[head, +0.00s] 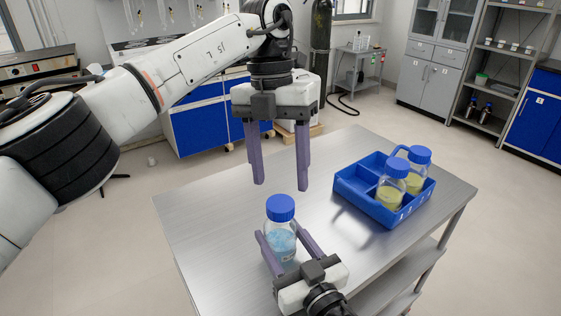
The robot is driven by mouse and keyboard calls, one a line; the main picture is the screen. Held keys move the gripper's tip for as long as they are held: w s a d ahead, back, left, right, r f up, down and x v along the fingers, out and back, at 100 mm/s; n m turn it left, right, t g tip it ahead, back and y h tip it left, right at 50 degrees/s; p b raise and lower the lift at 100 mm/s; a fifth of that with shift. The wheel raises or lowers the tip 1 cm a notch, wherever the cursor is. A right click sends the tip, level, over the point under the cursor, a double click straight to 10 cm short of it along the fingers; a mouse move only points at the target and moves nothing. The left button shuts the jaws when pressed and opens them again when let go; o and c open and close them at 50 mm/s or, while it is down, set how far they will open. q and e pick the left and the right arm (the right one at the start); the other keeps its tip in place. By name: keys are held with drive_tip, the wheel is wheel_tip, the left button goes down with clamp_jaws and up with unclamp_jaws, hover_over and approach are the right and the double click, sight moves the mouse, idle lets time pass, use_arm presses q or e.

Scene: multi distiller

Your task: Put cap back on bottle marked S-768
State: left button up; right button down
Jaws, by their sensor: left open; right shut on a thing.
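A clear bottle (280,243) with light blue liquid stands upright near the front of the metal table. A blue cap (280,207) sits on its mouth; I cannot tell how tightly. My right gripper (279,231) reaches in from the front and is shut on this bottle's body, one finger on each side. My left gripper (281,187) is open and empty, pointing down just above and behind the cap, apart from it. Any marking on the bottle is too small or hidden to read.
A blue divided crate (359,194) stands at the right of the metal table (190,215). It holds two blue-capped bottles of yellow liquid, a nearer one (391,188) and a farther one (418,170). The table's left side and middle are clear.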

sight(280, 203)
use_arm(q)
drive_tip(key=n, duration=0.6)
drive_tip(key=shift+r+t, duration=0.25)
drive_tip(key=shift+t, duration=0.05)
drive_tip(key=n, duration=0.4)
drive_tip(key=shift+r, duration=0.15)
drive_tip(key=n, duration=0.4)
drive_tip(key=n+t, duration=0.1)
drive_tip(key=n, duration=0.1)
drive_tip(key=shift+s+d+r+y, duration=0.1)
drive_tip(key=shift+r+y, duration=0.15)
drive_tip(key=shift+y, duration=0.05)
drive_tip(key=n, duration=0.4)
drive_tip(key=shift+r, duration=0.15)
drive_tip(key=shift+f, duration=4)
drive_tip(key=shift+c, duration=0.2)
